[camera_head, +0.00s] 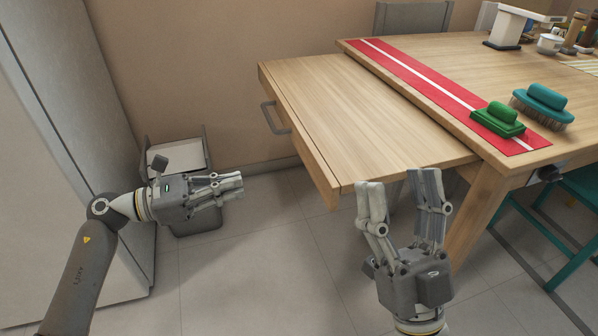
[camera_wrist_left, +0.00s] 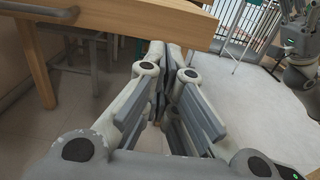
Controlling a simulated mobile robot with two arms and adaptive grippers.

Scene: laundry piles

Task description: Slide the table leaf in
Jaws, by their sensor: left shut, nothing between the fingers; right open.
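The table leaf (camera_head: 370,115) is a pale wooden panel extending left from the main table (camera_head: 440,60), a little lower than its top. A grey handle (camera_head: 272,118) is fixed to the leaf's left end. My left gripper (camera_head: 240,186) is shut and empty, left of the leaf and below the handle, touching neither. In the left wrist view my fingers (camera_wrist_left: 160,75) are closed together, with a wooden edge (camera_wrist_left: 130,20) beyond them. My right gripper (camera_head: 400,185) is open, upright and empty, in front of the leaf's near edge.
A red runner with a white stripe (camera_head: 420,75) lies on the main table. A green brush (camera_head: 498,118) sits on it, with a teal brush (camera_head: 543,103) beside it. A grey bin (camera_head: 190,215) stands behind my left gripper. A teal chair (camera_head: 550,225) is at right.

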